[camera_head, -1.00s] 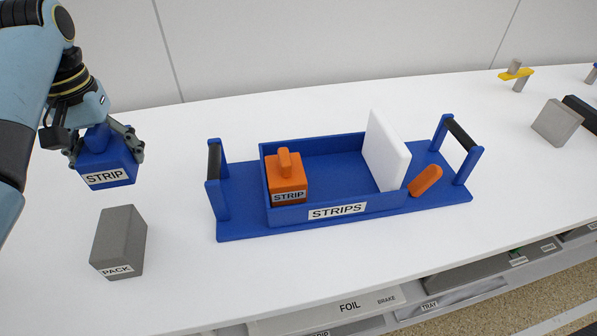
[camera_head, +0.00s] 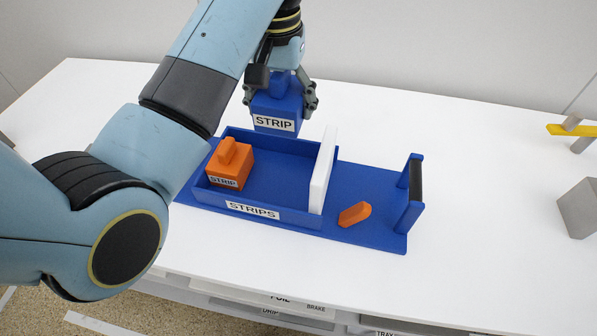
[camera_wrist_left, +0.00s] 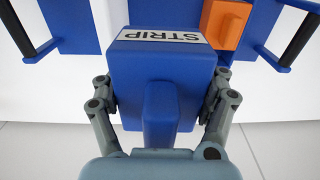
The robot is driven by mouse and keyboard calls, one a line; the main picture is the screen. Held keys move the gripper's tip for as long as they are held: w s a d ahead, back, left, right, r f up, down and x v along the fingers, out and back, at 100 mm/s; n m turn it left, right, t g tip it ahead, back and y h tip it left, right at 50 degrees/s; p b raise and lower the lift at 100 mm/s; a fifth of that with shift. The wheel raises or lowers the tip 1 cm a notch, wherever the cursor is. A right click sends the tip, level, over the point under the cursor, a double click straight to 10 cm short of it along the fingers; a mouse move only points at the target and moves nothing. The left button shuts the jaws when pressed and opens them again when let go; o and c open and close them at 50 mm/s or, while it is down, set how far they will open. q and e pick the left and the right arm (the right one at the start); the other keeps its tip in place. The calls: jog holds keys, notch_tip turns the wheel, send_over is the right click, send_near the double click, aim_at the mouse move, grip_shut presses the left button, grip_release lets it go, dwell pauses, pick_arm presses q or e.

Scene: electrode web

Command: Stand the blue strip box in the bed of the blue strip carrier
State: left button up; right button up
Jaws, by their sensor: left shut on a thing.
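The blue strip box (camera_head: 276,112), with a white STRIP label, is held upright by my left gripper (camera_head: 281,98). The bed beside the orange box is bare. My right gripper is out of view.
A white upright plate (camera_head: 323,170) stands at the right end of the bed. An orange piece (camera_head: 355,214) lies on the carrier base beyond it. A carrier handle (camera_head: 414,190) rises at right. A grey block (camera_head: 579,208) stands far right. The table (camera_head: 480,160) between is clear.

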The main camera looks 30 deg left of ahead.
pick_arm(q)
notch_tip(320, 180, down, 7)
jog(key=s, duration=0.1)
send_over(283, 184)
notch_tip(283, 184, down, 7)
jog(key=shift+b, duration=0.3)
jog(key=shift+w+f+b, duration=0.1)
jog(key=shift+f+b, duration=0.2)
jog(key=shift+f, duration=1.9)
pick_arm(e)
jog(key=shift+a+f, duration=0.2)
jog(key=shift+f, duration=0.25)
pick_arm(q)
jog(key=shift+f, duration=0.15)
jog(key=o, duration=1.2)
notch_tip(283, 184, up, 12)
jog(key=shift+r+p, duration=0.15)
jog(key=shift+p, duration=0.45)
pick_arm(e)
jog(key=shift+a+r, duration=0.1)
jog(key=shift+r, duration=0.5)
